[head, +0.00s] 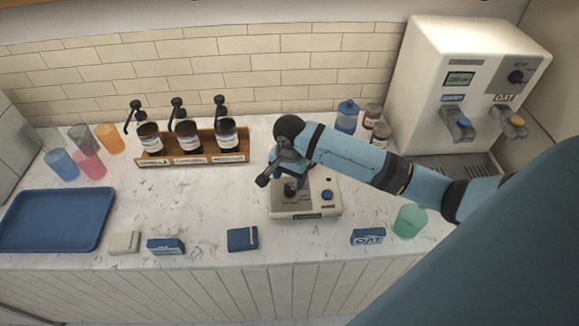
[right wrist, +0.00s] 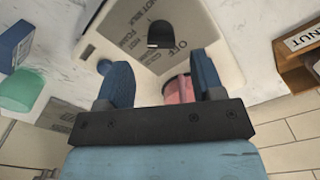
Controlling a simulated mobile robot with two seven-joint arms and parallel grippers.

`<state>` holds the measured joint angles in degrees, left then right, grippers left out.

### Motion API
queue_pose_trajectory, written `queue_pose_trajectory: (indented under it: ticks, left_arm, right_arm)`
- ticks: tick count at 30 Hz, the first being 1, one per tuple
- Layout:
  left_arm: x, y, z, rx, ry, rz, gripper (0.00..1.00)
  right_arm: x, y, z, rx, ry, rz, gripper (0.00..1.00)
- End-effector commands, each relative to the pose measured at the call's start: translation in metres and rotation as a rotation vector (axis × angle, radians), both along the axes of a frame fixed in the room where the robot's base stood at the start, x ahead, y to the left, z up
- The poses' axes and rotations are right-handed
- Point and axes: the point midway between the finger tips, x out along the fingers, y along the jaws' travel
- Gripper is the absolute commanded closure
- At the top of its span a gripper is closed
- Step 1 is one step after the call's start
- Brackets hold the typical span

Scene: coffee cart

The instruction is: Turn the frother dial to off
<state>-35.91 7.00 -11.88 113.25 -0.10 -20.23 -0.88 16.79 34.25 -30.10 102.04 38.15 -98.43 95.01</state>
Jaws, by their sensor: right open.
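The frother (head: 312,207) is a white, low machine with a grey label panel on the counter. Its dark dial (head: 290,190) is on the left part of the panel, partly hidden by my gripper. In the right wrist view the dial (right wrist: 160,34) stands just beyond the fingertips, with the word OFF printed beside it. Which mark it points to I cannot tell. A blue button (head: 327,195) is on the frother. My right gripper (right wrist: 162,62) is open, its two blue fingers apart and not on the dial; it hangs over the frother (head: 272,178). My left gripper is not in view.
A pink object (right wrist: 180,90) shows behind my fingers. A wooden syrup rack (head: 190,158) stands left. A blue box (head: 242,239), an oat box (head: 368,236) and a green cup (head: 409,221) are near the front. The white dispenser (head: 455,85) stands back right.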

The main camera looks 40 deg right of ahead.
Motion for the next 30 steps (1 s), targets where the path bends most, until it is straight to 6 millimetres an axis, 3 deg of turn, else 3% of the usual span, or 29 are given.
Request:
queue_pose_trajectory:
  ticks: [3, 9, 21, 23, 27, 28, 30]
  left_arm:
    - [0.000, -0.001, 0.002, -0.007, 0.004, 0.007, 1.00]
    - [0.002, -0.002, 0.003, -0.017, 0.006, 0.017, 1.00]
    - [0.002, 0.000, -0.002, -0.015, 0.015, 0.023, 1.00]
    - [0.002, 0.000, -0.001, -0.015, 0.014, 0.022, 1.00]
    - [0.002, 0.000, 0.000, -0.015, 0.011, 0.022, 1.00]
    - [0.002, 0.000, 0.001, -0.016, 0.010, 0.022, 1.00]
    - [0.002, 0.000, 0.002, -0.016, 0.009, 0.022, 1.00]
  right_arm:
    - [0.000, 0.000, -0.022, 0.000, 0.002, -0.001, 0.39]
    - [0.000, 0.000, -0.048, 0.001, 0.000, -0.001, 0.39]
    - [0.000, 0.000, -0.057, 0.000, -0.001, 0.000, 0.39]
    - [0.000, 0.000, -0.057, 0.000, -0.001, 0.000, 0.50]
    - [0.000, 0.000, -0.056, 0.000, -0.001, 0.000, 0.82]
    - [0.000, 0.000, -0.056, 0.000, -0.001, 0.000, 0.87]
    - [0.000, 0.000, -0.056, 0.000, -0.001, 0.000, 0.87]
